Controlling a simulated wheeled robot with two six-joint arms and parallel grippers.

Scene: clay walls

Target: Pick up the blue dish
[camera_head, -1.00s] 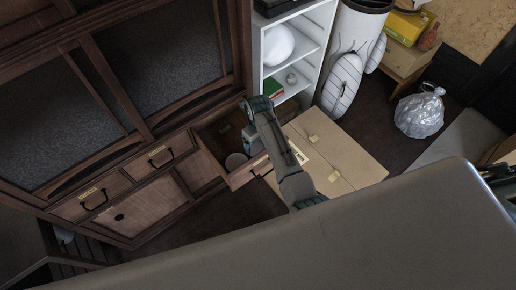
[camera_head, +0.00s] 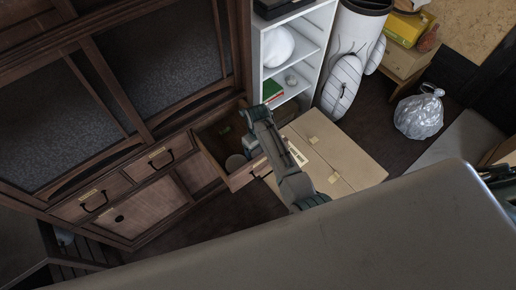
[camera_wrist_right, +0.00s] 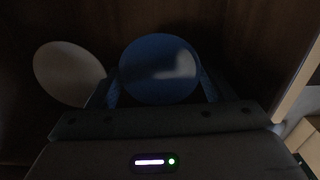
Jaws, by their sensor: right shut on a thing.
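The blue dish (camera_wrist_right: 158,72) is a round blue disc in the middle of the right wrist view. My right gripper (camera_wrist_right: 160,92) is shut on it, with one finger at each side of the dish. In the head view my right arm reaches down over the open drawer (camera_head: 240,178) of the dark wooden cabinet, and the gripper (camera_head: 251,145) is inside the drawer, partly hidden by the arm. I cannot make out the blue dish in the head view. My left gripper is not in view.
A closed cardboard box (camera_head: 340,150) stands right of the drawer. A white shelf (camera_head: 312,60) stands behind.

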